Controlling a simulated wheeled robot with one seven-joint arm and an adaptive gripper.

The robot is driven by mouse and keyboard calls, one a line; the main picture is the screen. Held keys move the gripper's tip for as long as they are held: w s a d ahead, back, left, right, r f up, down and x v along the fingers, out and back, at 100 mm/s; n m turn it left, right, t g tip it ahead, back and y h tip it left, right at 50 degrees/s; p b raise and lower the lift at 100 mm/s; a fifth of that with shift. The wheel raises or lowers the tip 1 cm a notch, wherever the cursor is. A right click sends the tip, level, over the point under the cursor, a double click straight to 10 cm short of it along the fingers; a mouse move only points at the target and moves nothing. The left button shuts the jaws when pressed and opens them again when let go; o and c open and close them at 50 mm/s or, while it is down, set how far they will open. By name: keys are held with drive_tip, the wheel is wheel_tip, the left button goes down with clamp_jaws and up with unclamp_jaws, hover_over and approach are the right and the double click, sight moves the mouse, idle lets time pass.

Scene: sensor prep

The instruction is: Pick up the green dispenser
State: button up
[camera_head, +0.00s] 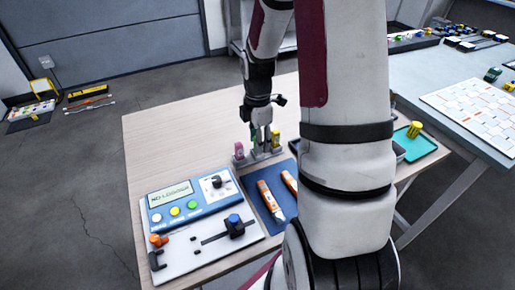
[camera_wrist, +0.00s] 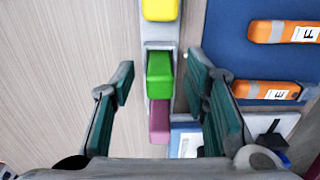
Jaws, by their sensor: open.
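The green dispenser (camera_wrist: 159,78) sits in a grey rack (camera_wrist: 158,45) between a yellow dispenser (camera_wrist: 160,9) and a pink dispenser (camera_wrist: 159,123). My gripper (camera_wrist: 161,74) is open, one finger on each side of the green dispenser, with visible gaps to both. In the wrist view I cannot tell how far the fingertips are above it. In the head view my gripper (camera_head: 262,136) is over the rack (camera_head: 258,157), and the green dispenser (camera_head: 253,135) is mostly hidden behind it. The pink dispenser (camera_head: 239,150) shows at the left end.
A blue mat (camera_head: 262,212) with orange-and-white tools (camera_head: 270,198) lies right of the rack. A control panel (camera_head: 188,262) with buttons and a display stands at the front left. A teal tray (camera_head: 420,151) is at the right. The wooden table (camera_head: 160,140) left of the rack is clear.

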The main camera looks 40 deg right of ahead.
clamp_jaws()
drive_tip(key=shift+r, duration=0.5)
drive_tip(key=r, duration=0.1)
drive_tip(key=r+p, duration=0.1)
drive_tip(key=r, duration=0.1)
drive_tip(key=shift+s+a, duration=0.2)
drive_tip(key=shift+s, duration=0.15)
drive_tip(key=s+a, duration=0.2)
drive_tip(key=s, duration=0.1)
drive_tip(key=s+a+p, duration=0.1)
drive_tip(key=s+a, duration=0.1)
drive_tip(key=s, duration=0.2)
drive_tip(key=s+a+r, duration=0.1)
drive_tip(key=s+a, duration=0.1)
drive_tip(key=s, duration=0.2)
drive_tip(key=shift+a+p, duration=0.25)
drive_tip(key=shift+p, duration=0.05)
drive_tip(key=s+a+p, duration=0.1)
drive_tip(key=s+p, duration=0.1)
drive_tip(key=p, duration=0.5)
drive_tip(key=shift+a+r+p, duration=0.1)
drive_tip(key=shift+p, duration=0.25)
